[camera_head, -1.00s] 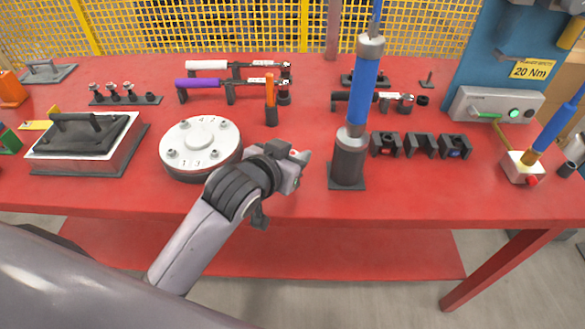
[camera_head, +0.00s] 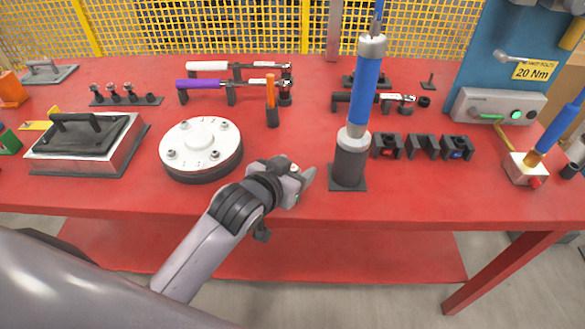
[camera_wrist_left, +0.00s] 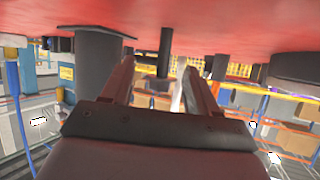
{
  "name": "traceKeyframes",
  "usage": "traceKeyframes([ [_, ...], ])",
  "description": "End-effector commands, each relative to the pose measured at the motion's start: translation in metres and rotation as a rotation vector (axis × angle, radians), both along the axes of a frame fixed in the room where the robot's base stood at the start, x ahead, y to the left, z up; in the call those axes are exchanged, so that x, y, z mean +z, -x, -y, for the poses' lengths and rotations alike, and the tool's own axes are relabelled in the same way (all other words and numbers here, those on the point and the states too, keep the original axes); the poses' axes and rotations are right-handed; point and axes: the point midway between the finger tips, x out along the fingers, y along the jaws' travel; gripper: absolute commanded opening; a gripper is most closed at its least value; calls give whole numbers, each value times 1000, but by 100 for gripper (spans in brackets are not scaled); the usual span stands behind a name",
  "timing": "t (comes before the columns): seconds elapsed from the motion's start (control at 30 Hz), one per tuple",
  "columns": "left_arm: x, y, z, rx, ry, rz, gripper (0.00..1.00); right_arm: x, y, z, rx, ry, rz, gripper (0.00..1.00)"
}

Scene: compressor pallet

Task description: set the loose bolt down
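My left gripper (camera_head: 301,179) is over the front part of the red table, between the round grey flange (camera_head: 201,141) and the dark stand of the blue tool. In the left wrist view its two fingers (camera_wrist_left: 161,82) are apart, with no bolt visible between them. Several bolts stand in the flange, one at its front left (camera_head: 171,153). Several more bolts (camera_head: 113,89) stand upright in a black rack at the back left, whose right end looks bare. I cannot make out a separate loose bolt. My right gripper is out of view.
The blue tool (camera_head: 362,85) stands upright close right of my left gripper. An orange-handled tool (camera_head: 271,92) stands behind it. Black holders (camera_head: 422,146) are further right. The red table (camera_head: 290,207) is bare along its front edge.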

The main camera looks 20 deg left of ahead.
Motion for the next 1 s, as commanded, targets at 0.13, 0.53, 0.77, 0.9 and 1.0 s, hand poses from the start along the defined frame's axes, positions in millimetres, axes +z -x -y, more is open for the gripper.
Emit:
traceKeyframes([
  [0.13, 5, 2, 0, 0, 0, 1, 59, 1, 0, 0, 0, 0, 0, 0],
  [0.53, 31, 55, -10, 0, 0, 1, 59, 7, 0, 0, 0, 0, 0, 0],
  [0.77, 47, 88, -15, 0, 1, 0, 59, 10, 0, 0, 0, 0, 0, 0],
  [0.9, 53, 100, -18, 0, -1, 0, 59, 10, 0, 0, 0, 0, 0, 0],
  [1.0, 55, 105, -19, 0, -1, 0, 59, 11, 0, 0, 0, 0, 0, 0],
])
